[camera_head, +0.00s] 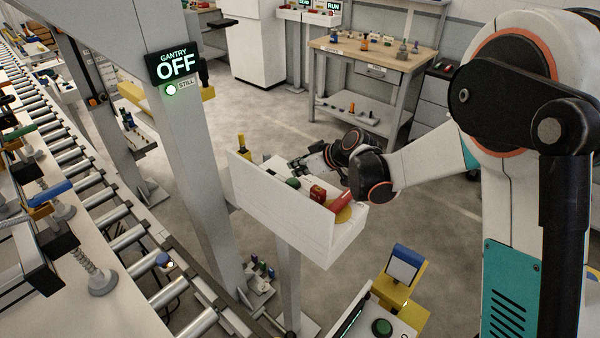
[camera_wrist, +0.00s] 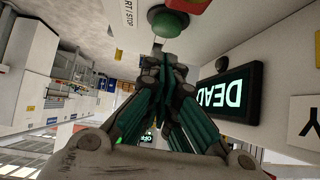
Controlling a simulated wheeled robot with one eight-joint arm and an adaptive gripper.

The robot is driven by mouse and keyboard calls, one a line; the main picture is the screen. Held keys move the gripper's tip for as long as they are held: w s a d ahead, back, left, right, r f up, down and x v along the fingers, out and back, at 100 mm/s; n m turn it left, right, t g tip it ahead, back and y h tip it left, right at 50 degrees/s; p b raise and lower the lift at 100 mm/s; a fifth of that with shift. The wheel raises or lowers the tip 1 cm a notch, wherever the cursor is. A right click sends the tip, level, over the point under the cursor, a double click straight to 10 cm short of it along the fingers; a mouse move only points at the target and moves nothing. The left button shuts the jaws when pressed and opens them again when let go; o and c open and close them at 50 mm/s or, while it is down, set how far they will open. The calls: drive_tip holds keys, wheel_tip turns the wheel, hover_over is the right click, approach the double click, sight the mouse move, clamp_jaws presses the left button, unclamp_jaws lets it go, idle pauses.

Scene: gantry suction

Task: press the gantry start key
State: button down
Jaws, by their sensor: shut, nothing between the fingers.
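The gantry sign (camera_head: 176,66) on the post reads OFF, with a lit lamp beside a STILL label. A white control box (camera_head: 285,222) stands on a post at the centre. In the wrist view a round green key (camera_wrist: 168,24) sits by a label partly reading "RT / STOP". My gripper (camera_wrist: 163,48) is shut and empty, its fingertips in front of the green key. Whether they touch it I cannot tell. In the head view my gripper (camera_head: 297,168) is over the box, close to a green round part (camera_head: 293,183).
A display (camera_wrist: 228,94) reading DEAD, upside down, is right of my fingers. On the box are a red block (camera_head: 317,193), a red cylinder (camera_head: 341,199) and a yellow upright part (camera_head: 242,146). A roller conveyor (camera_head: 110,210) runs left. Another panel with a green button (camera_head: 382,327) is lower right.

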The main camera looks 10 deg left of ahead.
drive_tip(key=p+v, duration=0.1)
drive_tip(key=v, duration=0.8)
drive_tip(key=shift+d, duration=0.2)
drive_tip(key=shift+d, duration=0.15)
idle(0.8)
drive_tip(key=shift+s+d+r, duration=0.15)
drive_tip(key=shift+d, duration=0.1)
drive_tip(key=s+d+r+m+t+h+b, duration=0.1)
drive_tip(key=s+d+r+m+h+b, duration=0.15)
drive_tip(key=s+d, duration=0.45)
drive_tip(key=s+d+r+m+h+b, duration=0.1)
drive_tip(key=s+d+m+h+b, duration=0.1)
drive_tip(key=s+d+m, duration=0.4)
drive_tip(key=s+d+f+m+t+h+b, duration=0.1)
drive_tip(key=s+d+f+m+h+b, duration=0.2)
drive_tip(key=s+d, duration=1)
drive_tip(key=s+f+h, duration=0.1)
drive_tip(key=s, duration=0.1)
drive_tip(key=shift+s+f+b, duration=0.2)
drive_tip(key=shift+s+b, duration=0.1)
drive_tip(key=shift+b, duration=0.1)
drive_tip(key=shift+d, duration=0.1)
idle(1.0)
